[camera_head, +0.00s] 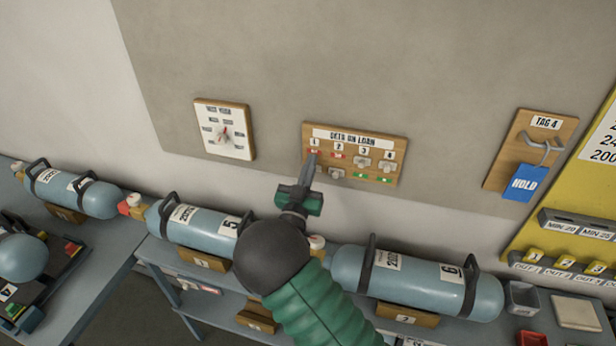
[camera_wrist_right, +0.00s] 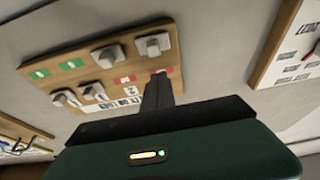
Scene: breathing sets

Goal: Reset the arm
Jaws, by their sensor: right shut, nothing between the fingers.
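My right gripper (camera_head: 312,160) is shut and empty, its fingertips in front of column 1 of the wooden loan board (camera_head: 399,150) on the wall. In the right wrist view the closed fingers (camera_wrist_right: 158,84) point at the board (camera_wrist_right: 150,27), beside the red mark of column 1. I cannot tell whether they touch it. Columns 1 and 2 show red marks above their sliders; columns 3 and 4 show green marks below theirs. The column 1 slider (camera_wrist_right: 152,45) is hidden behind my gripper in the head view. My left gripper is not in view.
A dial board (camera_head: 224,130) hangs left of the loan board. A hook board (camera_head: 512,150) with a blue HOLD tag (camera_head: 526,183) hangs right. Blue cylinders numbered 5 (camera_head: 190,226) and 6 (camera_head: 425,283) lie on the bench below my arm. A yellow panel (camera_head: 555,215) stands far right.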

